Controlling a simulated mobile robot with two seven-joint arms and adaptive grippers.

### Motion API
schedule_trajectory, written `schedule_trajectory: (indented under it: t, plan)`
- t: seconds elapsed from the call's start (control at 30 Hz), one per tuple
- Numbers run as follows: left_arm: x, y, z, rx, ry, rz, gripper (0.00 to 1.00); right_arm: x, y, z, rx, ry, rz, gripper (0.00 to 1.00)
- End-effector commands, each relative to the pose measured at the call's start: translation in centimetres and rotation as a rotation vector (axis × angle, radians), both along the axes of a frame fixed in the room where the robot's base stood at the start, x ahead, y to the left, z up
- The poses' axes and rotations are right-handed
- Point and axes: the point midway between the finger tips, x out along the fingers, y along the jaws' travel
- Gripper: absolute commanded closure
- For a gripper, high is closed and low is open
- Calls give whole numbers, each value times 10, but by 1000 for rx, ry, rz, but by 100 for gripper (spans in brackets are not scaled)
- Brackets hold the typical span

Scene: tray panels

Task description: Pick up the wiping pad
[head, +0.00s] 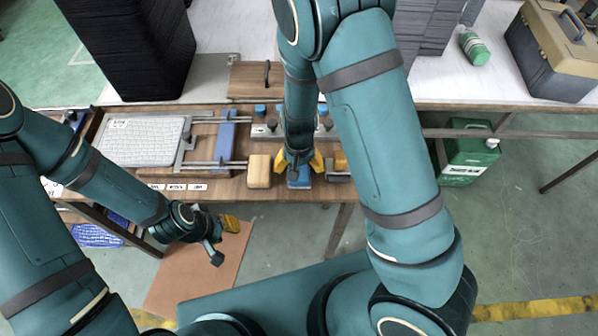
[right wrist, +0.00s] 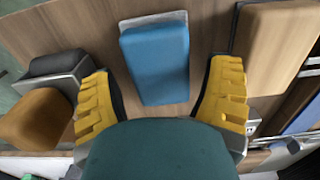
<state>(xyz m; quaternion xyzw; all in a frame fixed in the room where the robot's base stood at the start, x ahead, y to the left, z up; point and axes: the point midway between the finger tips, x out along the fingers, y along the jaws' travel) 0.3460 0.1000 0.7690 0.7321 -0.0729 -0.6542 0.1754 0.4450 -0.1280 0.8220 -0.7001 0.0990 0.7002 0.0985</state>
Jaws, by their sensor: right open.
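A blue pad (head: 299,178) with a pale base, which looks like the wiping pad, lies on the wooden bench near its front edge. In the right wrist view the pad (right wrist: 157,62) shows between the two fingers. My right gripper (head: 299,163) is open with its yellow fingers on either side of the pad. Gaps show between the pad and both fingers (right wrist: 159,75), so it is not gripped. My left gripper (head: 224,238) hangs low in front of the bench, away from the pad. Its fingers are partly hidden.
A tan block (head: 259,171) lies left of the pad, and an orange-brown block (right wrist: 35,118) lies on its other side. A light panel (head: 142,140) and metal rails are farther left. Dark stacks (head: 130,50) and a toolbox (head: 553,50) stand behind on the white table.

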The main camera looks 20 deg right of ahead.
Motion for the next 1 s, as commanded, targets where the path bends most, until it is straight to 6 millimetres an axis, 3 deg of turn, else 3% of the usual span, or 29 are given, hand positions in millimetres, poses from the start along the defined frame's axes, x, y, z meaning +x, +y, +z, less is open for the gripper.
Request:
schedule_trajectory:
  t: [0.1, 0.3, 0.33, 0.47, 0.5, 0.83, 1.0]
  plan:
    - [-1, 0, -4, 0, 2, -2, 66, 0, 0, -11, 0, 1, -1, 22]
    - [-1, 0, -3, 0, 3, -2, 66, 0, 0, -10, 1, 0, 0, 22]
    - [-1, 0, -3, 0, 3, -2, 66, 0, 0, -10, 1, 0, 0, 29]
    - [-1, 0, -3, 0, 3, -2, 66, 0, 0, -10, 1, 0, 0, 74]
    - [-1, 0, -3, 0, 3, -2, 66, 0, 0, -10, 1, 0, 0, 78]
    - [-1, 0, -2, 0, 2, -2, 66, 0, 0, -7, 1, -1, 0, 78]
    - [1, 0, 6, 0, -2, 2, 66, 1, 1, 16, 1, -3, 2, 78]
